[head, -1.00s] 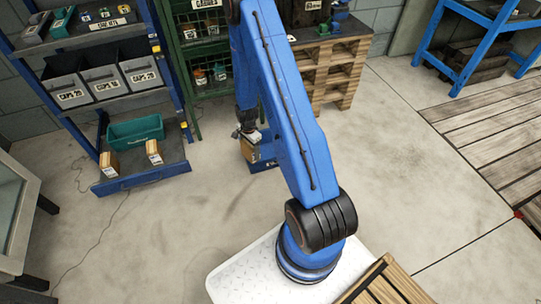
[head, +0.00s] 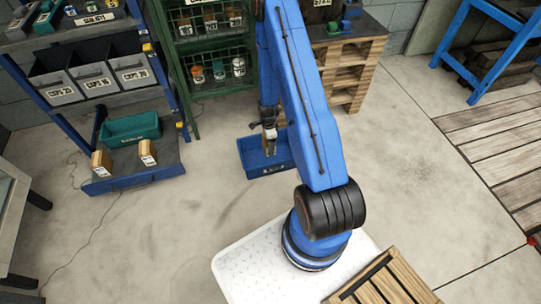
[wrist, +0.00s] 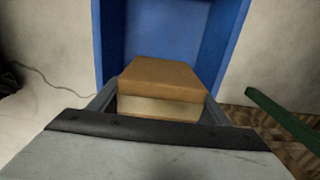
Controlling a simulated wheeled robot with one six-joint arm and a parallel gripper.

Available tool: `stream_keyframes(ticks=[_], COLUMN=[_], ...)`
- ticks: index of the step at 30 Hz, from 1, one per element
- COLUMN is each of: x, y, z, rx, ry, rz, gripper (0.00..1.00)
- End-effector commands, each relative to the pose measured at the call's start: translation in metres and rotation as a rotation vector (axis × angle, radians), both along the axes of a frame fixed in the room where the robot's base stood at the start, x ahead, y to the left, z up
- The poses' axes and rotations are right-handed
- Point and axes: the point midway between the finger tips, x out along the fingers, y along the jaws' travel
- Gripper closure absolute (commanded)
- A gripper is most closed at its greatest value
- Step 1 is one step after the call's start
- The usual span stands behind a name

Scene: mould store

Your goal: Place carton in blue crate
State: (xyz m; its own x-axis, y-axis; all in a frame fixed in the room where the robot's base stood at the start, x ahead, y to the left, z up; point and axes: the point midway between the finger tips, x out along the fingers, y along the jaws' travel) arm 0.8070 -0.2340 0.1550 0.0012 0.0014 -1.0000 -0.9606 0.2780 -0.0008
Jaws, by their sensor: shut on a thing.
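A brown carton (wrist: 162,82) with a pale band is held between the two fingers of my gripper (wrist: 160,103) in the wrist view. The open blue crate (wrist: 110,50) lies beyond and below it, and the carton overlaps its opening in that view. In the head view the blue crate (head: 250,158) stands on the floor, partly hidden by my arm. My gripper (head: 270,140) points down over the crate there. The carton is hard to make out in the head view, and its height above the crate floor cannot be told.
A blue shelf rack (head: 135,182) at left holds a teal bin (head: 130,130) and two other cartons (head: 102,162) (head: 147,152) on its bottom shelf. A green wire cabinet (head: 190,105) and a wooden pallet stack (head: 350,75) stand behind. The floor around the crate is clear.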

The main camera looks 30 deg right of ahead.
Motion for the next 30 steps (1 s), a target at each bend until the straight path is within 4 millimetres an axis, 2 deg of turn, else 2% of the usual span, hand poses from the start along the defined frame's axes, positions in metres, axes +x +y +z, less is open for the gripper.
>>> stream_keyframes(ticks=[3,9,16,24,30], x=[-0.001,-0.001,-0.001,-0.001,0.0], y=[0.0,0.0,0.0,0.0,0.0], z=[-0.019,-0.043,-0.054,-0.085,-0.089], rx=[0.0,-0.002,-0.001,-0.001,-0.001], ry=[0.002,0.002,0.001,0.001,0.0], rz=[0.0,0.002,0.002,0.0,0.001], gripper=[0.61,0.61,0.61,0.61,0.61])
